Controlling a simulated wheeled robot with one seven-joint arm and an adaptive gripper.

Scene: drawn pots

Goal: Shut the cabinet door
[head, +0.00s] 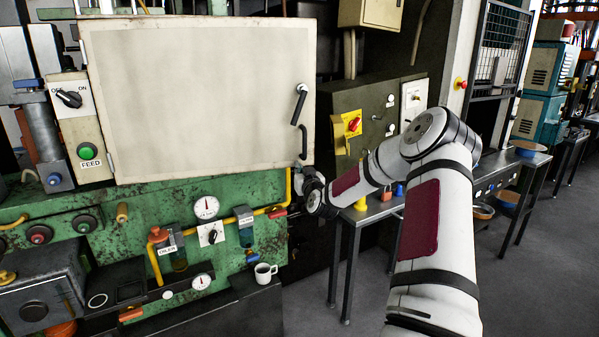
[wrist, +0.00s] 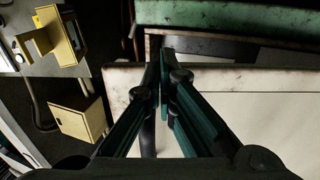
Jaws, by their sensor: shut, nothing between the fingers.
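The cabinet door (head: 200,95) is a wide, worn cream panel above the green machine in the head view. Its black handle (head: 297,105) is near the right edge, with a hinge low on the left. How far it stands open cannot be told; the cabinet body behind it is hidden. In the head view my arm reaches to the door's lower right corner, where the fingers are hard to make out. In the wrist view my gripper (wrist: 163,58) is shut and empty. Its fingertips overlap the edge of a cream panel (wrist: 270,110), seemingly the door; contact cannot be told.
A dark control box with a yellow switch plate (head: 353,123) stands right of the door. A metal table (head: 372,212) stands under my arm. Open grey floor (head: 540,265) lies to the right.

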